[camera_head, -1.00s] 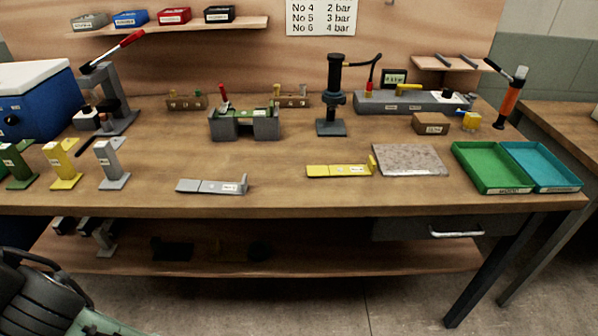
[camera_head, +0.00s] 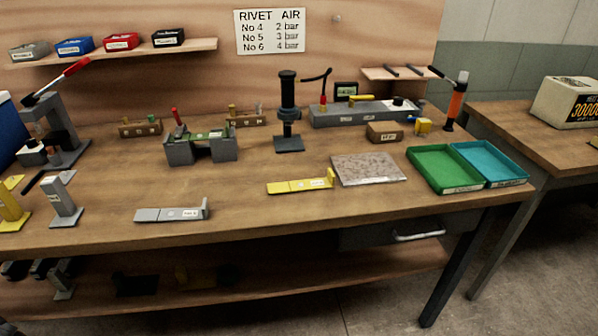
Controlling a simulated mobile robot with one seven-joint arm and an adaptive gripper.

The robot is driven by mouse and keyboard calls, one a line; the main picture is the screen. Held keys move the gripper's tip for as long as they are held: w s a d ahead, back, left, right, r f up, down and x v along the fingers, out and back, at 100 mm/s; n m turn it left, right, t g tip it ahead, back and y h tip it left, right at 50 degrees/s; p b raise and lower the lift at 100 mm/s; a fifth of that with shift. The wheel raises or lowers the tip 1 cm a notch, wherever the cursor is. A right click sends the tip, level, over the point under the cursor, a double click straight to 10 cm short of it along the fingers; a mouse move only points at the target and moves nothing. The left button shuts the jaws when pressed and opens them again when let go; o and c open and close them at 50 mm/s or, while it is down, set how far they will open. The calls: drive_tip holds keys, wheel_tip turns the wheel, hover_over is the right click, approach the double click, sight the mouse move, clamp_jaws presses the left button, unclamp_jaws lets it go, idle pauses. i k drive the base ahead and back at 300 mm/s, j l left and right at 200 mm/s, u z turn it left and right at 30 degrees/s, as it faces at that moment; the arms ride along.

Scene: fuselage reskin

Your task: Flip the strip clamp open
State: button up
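A grey fixture (camera_head: 181,153) with two blocks stands at the back left of the bench, with a green strip (camera_head: 208,135) lying across its top. A small clamp with a red handle (camera_head: 174,115) stands at the left end of the strip, its handle pointing up and tilted slightly. It looks like the strip clamp, but it is too small to tell whether it is open or shut. My gripper is not in view.
A lever press (camera_head: 55,130) with a red handle stands left of the fixture, a dark upright tool (camera_head: 288,110) right of it. Grey (camera_head: 170,215) and yellow (camera_head: 298,186) gauges lie in front. A stone plate (camera_head: 368,169) and green tray (camera_head: 444,168) sit to the right.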

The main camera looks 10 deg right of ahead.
sight(178, 135)
drive_tip(key=i, duration=1.2)
drive_tip(key=j+u, duration=0.05)
drive_tip(key=j, duration=0.05)
